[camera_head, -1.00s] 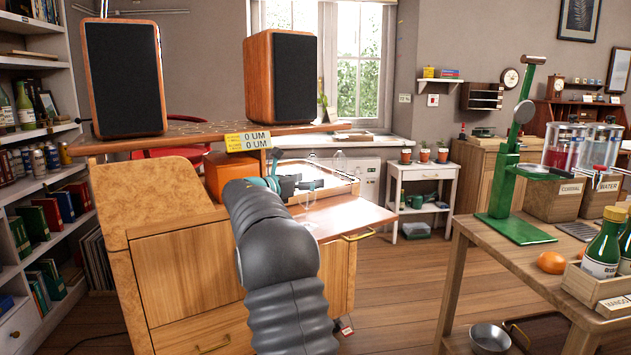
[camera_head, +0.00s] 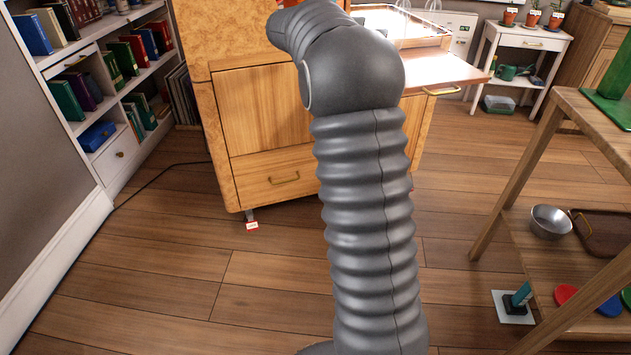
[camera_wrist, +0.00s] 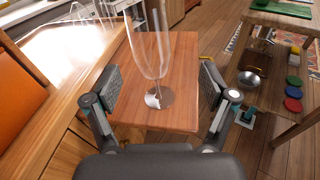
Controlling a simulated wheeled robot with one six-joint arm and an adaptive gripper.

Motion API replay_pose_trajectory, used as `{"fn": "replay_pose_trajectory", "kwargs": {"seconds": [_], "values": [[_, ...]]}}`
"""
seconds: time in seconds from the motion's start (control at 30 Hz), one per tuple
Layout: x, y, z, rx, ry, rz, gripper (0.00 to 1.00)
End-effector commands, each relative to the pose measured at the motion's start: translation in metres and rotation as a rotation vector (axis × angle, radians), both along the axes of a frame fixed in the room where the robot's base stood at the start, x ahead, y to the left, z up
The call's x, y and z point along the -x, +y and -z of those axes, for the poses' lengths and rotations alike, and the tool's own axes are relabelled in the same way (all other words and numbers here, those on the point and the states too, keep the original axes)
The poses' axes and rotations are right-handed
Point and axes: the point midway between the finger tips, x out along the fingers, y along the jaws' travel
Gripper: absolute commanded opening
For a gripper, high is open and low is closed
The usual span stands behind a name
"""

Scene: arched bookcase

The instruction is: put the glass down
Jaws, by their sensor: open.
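A clear stemmed glass (camera_wrist: 152,50) is upright on the bare wooden pull-out leaf (camera_wrist: 185,60) of the cabinet, in the wrist view. Its round foot appears to rest on the wood. My gripper (camera_wrist: 157,86) is open, with one finger on each side of the glass and a visible gap to each. In the head view the leaf (camera_head: 445,73) sticks out from the cabinet's right side. My grey arm crosses that view and my gripper is out of its frame.
More clear glassware (camera_wrist: 82,12) stands on the bright cabinet top left of the leaf. A wooden table (camera_head: 570,115) stands at the right, with a metal bowl (camera_head: 551,221) on its lower shelf. The floor between cabinet and table is open.

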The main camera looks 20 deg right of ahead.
Motion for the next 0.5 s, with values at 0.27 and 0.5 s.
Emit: {"fn": "replay_pose_trajectory", "kwargs": {"seconds": [0.27, 0.5], "values": [[0.086, 0.061, 0.017, -0.366, -0.368, 0.032, 0.84], [0.166, 0.127, 0.05, -0.706, -0.692, 0.152, 0.84]]}}
